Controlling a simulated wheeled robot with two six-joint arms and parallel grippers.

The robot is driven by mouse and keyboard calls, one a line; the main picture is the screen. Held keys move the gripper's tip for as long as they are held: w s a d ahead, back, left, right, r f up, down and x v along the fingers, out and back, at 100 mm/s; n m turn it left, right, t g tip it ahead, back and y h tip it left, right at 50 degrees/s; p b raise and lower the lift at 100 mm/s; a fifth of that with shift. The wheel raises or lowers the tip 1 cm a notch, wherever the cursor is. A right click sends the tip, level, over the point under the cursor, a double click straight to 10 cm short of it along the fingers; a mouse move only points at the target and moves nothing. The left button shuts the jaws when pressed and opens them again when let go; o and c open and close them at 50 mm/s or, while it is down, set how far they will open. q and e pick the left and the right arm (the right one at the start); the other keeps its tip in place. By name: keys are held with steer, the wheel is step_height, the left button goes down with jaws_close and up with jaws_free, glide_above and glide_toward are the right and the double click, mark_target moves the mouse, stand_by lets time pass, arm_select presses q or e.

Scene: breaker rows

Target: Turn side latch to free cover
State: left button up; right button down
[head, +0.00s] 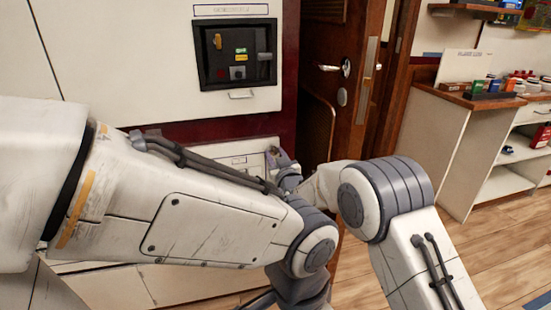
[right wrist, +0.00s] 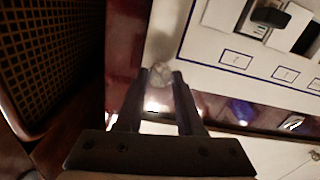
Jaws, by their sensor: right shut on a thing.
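A white panel (head: 240,160) sits low on the wall in the head view, largely hidden behind my arm. It also shows in the right wrist view (right wrist: 205,45), with a black switch or handle (right wrist: 270,15) and small outlined labels. My right gripper (head: 274,157) is at the panel's right edge. In the right wrist view its two fingers (right wrist: 159,82) are shut on a small, pale, rounded latch (right wrist: 160,70) at the panel's side edge. The latch's angle is too blurred to tell. My left gripper is not in view.
Above is a black recessed control box (head: 237,54) with a pull handle (head: 241,95) below it. A wooden door (head: 340,110) with a metal handle stands close to the right. Shelves (head: 490,130) with small goods stand farther right. Wood floor is open at lower right.

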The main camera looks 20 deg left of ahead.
steer(key=n+b, duration=0.1)
steer(key=n, duration=0.3)
steer(key=shift+n, duration=0.3)
steer(key=shift+n+b, duration=0.3)
steer(key=shift+n, duration=1.6)
steer(key=c, duration=0.5)
jaws_free()
steer(key=v, duration=1)
steer(key=shift+s+d+p, duration=0.2)
steer(key=shift+p, duration=0.15)
